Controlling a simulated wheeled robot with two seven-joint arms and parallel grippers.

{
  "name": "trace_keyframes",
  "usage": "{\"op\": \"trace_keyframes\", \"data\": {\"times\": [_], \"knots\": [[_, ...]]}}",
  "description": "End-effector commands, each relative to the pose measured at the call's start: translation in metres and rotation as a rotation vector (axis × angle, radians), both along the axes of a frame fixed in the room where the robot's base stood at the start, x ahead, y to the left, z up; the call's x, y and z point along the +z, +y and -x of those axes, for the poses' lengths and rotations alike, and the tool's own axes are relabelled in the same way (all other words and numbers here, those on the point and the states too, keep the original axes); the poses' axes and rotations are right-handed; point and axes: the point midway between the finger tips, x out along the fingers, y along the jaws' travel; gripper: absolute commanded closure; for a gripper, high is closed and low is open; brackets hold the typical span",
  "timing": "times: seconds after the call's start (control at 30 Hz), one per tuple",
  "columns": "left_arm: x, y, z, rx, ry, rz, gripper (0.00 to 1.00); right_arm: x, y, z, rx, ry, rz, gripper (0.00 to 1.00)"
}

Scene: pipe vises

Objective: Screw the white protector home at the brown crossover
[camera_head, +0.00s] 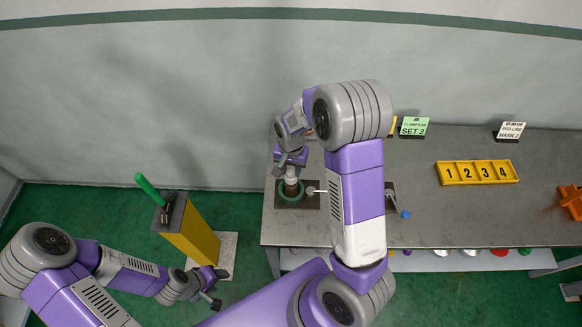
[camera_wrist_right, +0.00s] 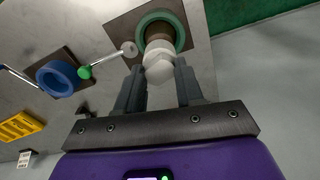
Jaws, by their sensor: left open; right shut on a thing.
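The white protector (camera_wrist_right: 158,70) sits at the end of the brown crossover (camera_wrist_right: 158,31), in line with it. It also shows in the head view (camera_head: 291,181). The crossover stands in a green ring vise (camera_head: 291,198) on a dark plate at the table's left end. My right gripper (camera_wrist_right: 160,72) reaches down from above and is shut on the protector, one finger on each side. Whether any gap is left between protector and crossover cannot be told. My left gripper (camera_head: 213,288) is open and empty, low at the left, off the table.
A blue ring vise (camera_wrist_right: 57,78) is beside the green one, with a green-knobbed handle (camera_wrist_right: 86,72) between. A yellow numbered tray (camera_head: 478,172) lies right on the table. A yellow post (camera_head: 192,236) with a green handle stands left. My right arm hides the table's middle.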

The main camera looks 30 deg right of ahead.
Motion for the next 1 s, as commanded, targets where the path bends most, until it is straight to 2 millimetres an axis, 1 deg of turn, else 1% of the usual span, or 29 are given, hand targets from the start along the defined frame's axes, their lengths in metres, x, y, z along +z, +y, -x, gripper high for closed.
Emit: {"op": "trace_keyframes", "data": {"times": [0.53,1.0], "knots": [[-0.009,0.000,0.000,0.000,0.000,0.000,0.45,-0.012,0.000,0.000,0.000,0.001,-0.001,0.93],[-0.008,0.000,0.000,0.000,0.000,0.000,0.45,-0.012,0.000,0.000,0.000,0.000,0.000,0.93]]}}
